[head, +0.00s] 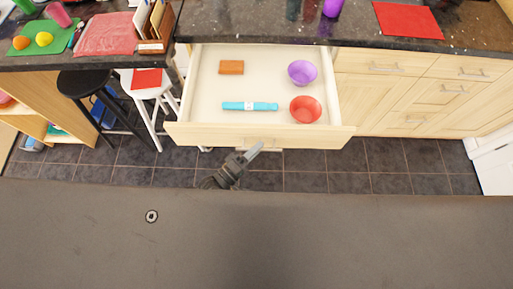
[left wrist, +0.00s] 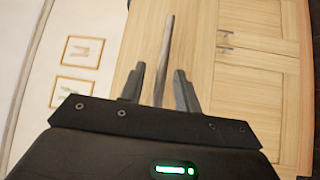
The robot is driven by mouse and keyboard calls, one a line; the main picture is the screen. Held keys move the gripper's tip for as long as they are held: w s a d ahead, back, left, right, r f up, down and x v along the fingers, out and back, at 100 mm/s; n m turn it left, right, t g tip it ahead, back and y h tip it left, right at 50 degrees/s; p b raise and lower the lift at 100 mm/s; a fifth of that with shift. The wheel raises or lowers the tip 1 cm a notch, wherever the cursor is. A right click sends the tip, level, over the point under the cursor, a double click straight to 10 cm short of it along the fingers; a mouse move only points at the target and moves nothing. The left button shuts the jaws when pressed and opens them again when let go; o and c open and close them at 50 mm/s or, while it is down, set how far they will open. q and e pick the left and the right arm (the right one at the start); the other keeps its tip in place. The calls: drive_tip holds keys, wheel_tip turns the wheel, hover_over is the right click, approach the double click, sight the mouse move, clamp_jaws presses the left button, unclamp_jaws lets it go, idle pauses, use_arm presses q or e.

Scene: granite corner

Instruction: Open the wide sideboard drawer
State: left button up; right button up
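The wide sideboard drawer (head: 205,134) is pulled well out from under the dark counter in the head view, and its pale inside shows. My left gripper (head: 250,155) is low at the middle of the drawer front, by its handle. In the left wrist view, my left gripper (left wrist: 160,75) has its two dark fingers apart. A grey metal bar, which looks like the drawer handle (left wrist: 167,45), runs between them with gaps on both sides. Whether a finger touches it I cannot tell. My right gripper is not in view.
The drawer holds a brown block (head: 231,67), a purple bowl (head: 302,72), a red bowl (head: 305,109) and a blue bar (head: 250,106). A black stool (head: 85,83) and a white stool (head: 147,92) stand left of it. Tiled floor (head: 385,160) is clear at right.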

use_arm(q)
drive_tip(key=b+v, duration=0.2)
drive_tip(key=v, duration=0.8)
drive_tip(key=shift+s+a, duration=0.2)
drive_tip(key=shift+s, duration=0.05)
drive_tip(key=shift+f, duration=0.1)
drive_tip(key=s+a+f+m+g+y, duration=0.2)
drive_tip(key=f+y, duration=0.1)
drive_tip(key=f, duration=0.5)
drive_tip(key=s+a+f+m+g+y, duration=0.2)
drive_tip(key=s+a+f, duration=0.1)
drive_tip(key=f, duration=0.6)
drive_tip(key=s+a+f+m+g+y, duration=0.2)
drive_tip(key=f+m+y, duration=0.1)
drive_tip(key=f, duration=0.5)
drive_tip(key=s+a+f+m+g+y, duration=0.1)
drive_tip(key=s+a+f+g+y, duration=0.2)
drive_tip(key=s+a+f, duration=0.2)
drive_tip(key=s+a+f+m+g+y, duration=0.1)
drive_tip(key=s+a+f, duration=0.5)
drive_tip(key=s, duration=0.6)
drive_tip(key=f+g+y, duration=0.1)
drive_tip(key=g, duration=0.1)
drive_tip(key=shift+s+a+f+m+g+y, duration=0.3)
drive_tip(key=shift+s+f+m+g+y, duration=0.05)
drive_tip(key=shift+m+g+y, duration=0.05)
